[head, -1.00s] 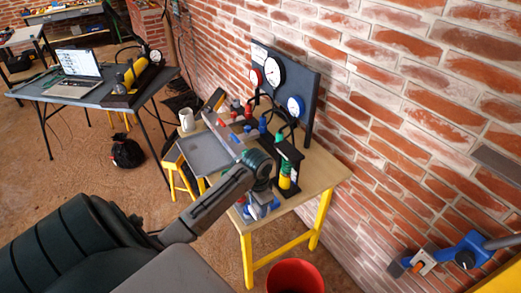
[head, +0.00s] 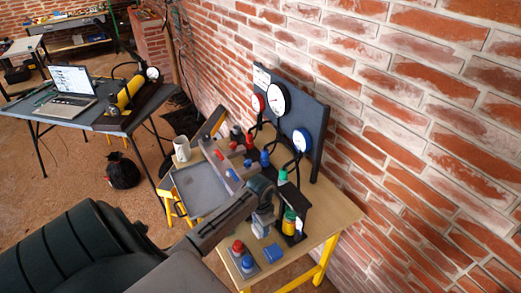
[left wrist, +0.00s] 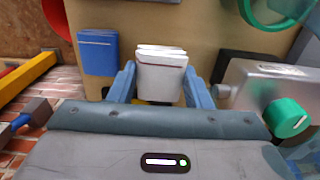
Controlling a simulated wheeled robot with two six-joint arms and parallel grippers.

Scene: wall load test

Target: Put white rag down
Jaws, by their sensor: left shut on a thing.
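The white rag (left wrist: 161,75) is a folded, pale block with a thin dark stripe. In the left wrist view it sits between the two blue fingers of my left gripper (left wrist: 161,88), which is shut on it. In the head view my left gripper (head: 263,222) is over the front part of the wooden table (head: 325,213); the rag there is small and mostly hidden. I cannot tell whether its underside touches the tabletop. A folded blue rag (head: 273,252) lies on the table beside it, also in the wrist view (left wrist: 98,52). My right gripper is not in view.
A gauge panel (head: 290,105) stands at the table's back by the brick wall. A black stand with a yellow-green bottle (head: 289,222) is close right of my gripper. A red-and-blue button box (head: 243,259) is at the front; a grey tray (head: 200,187) and mug (head: 182,148) lie left.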

